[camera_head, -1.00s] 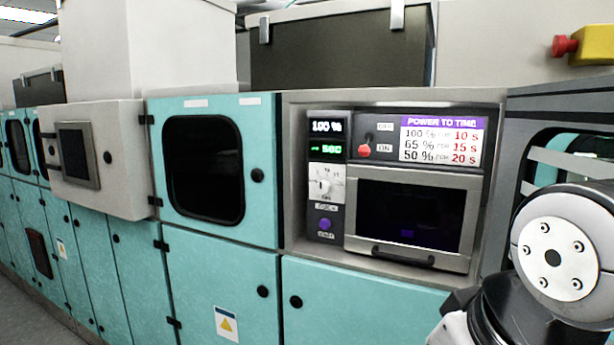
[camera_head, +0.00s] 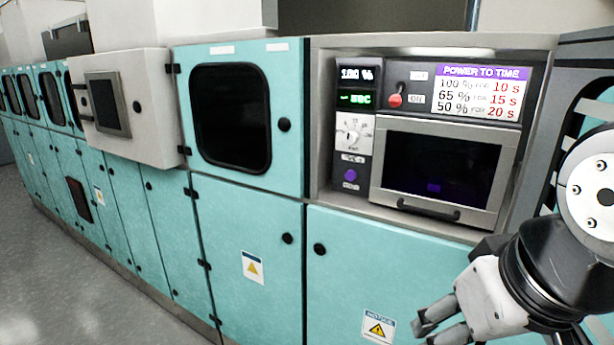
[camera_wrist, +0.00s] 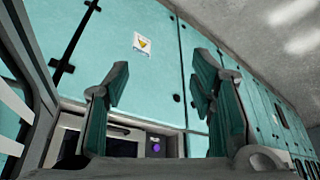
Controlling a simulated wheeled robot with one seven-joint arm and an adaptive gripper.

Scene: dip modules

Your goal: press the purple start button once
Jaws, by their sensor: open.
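The purple start button (camera_head: 350,174) is a small round button low on the dark control panel (camera_head: 354,130), left of the oven door. It also shows in the wrist view (camera_wrist: 156,147), between and beyond the fingers. My gripper (camera_head: 432,330) is at the lower right of the head view, below and to the right of the button and well apart from it. In the wrist view its two fingers (camera_wrist: 160,100) are spread with nothing between them.
Above the button are a white dial (camera_head: 352,133), a 100 % display (camera_head: 356,74) and a red-tipped switch (camera_head: 395,99). The dark-windowed oven door (camera_head: 440,170) with its handle (camera_head: 428,210) is right of it. Teal cabinets (camera_head: 380,260) lie below. Floor is open at left.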

